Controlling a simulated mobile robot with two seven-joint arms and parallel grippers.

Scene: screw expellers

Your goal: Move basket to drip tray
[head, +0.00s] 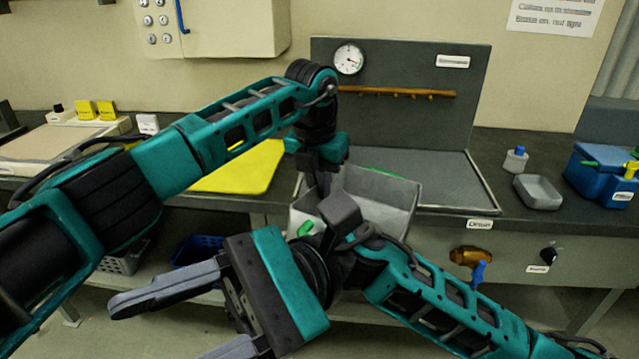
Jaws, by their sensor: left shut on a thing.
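The basket (385,191) is a grey open box with a green strip along its far rim. My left gripper (323,182) reaches down from above and is shut on the basket's left side; the fingertips are partly hidden. The drip tray (455,182) is a dark grey panel with a pale metal rim, set into the counter behind and right of the basket. The basket overlaps the tray's left front in the head view; I cannot tell whether it touches the tray. My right gripper (160,328) is open and empty, low in front of the counter, its fingers pointing left.
A dark back panel with a gauge (348,59) and a wooden bar (395,92) stands behind the tray. A yellow mat (240,168) lies left of the basket. A small grey dish (538,191) and a blue box (600,175) stand right. My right forearm crosses before the basket.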

